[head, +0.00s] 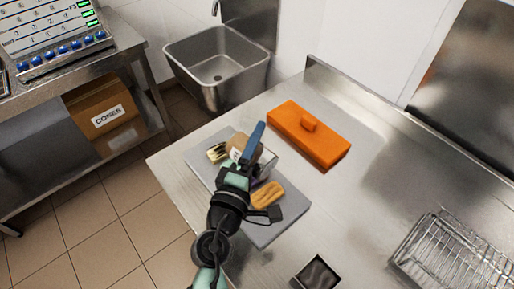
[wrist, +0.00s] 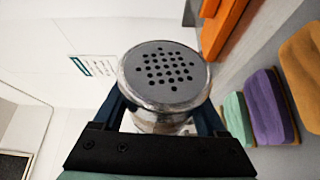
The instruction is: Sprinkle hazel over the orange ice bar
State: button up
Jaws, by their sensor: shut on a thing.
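My gripper (head: 246,158) is shut on a shaker (wrist: 165,75) with a round, perforated grey lid, which faces the wrist camera. In the head view my gripper is over the grey board (head: 272,232), and the arm hides part of the board. A tan-orange ice bar (head: 268,194) lies on the board, just right of my gripper. The wrist view shows this bar (wrist: 302,75) at the right edge, beside a purple bar (wrist: 270,108) and a green bar (wrist: 238,120). I cannot see any hazel on the orange bar.
A bright orange box (head: 312,137) with a knob lies behind the board. A small dark tray (head: 317,273) is at the front and a wire rack (head: 452,252) at the right. A sink (head: 218,68) stands behind. The steel table between box and rack is clear.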

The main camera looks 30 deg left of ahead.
jog(key=shift+f+m+b, duration=0.3)
jog(key=shift+f+b, duration=0.25)
jog(key=shift+b, duration=0.35)
jog(key=m+b, duration=0.1)
jog(key=b, duration=0.1)
jog(key=m+t+b, duration=0.1)
jog(key=b, duration=0.2)
jog(key=m+b, duration=0.1)
jog(key=b, duration=0.2)
jog(key=shift+d+m+t, duration=0.25)
jog(key=shift+m+t, duration=0.05)
jog(key=shift+m, duration=0.1)
jog(key=shift+b, duration=0.45)
jog(key=shift+s+d+r+m+b, duration=0.1)
jog(key=shift+r+m+b, duration=0.15)
jog(key=shift+m+b, duration=0.45)
jog(key=shift+r+p, duration=0.7)
jog(key=shift+r, duration=0.2)
jog(key=shift+f+b, duration=0.95)
jog(key=shift+b, duration=0.05)
notch_tip(320, 180, up, 2)
jog(key=shift+p, duration=0.85)
notch_tip(320, 180, down, 2)
jog(key=shift+b, duration=1.05)
jog(key=shift+r, duration=0.1)
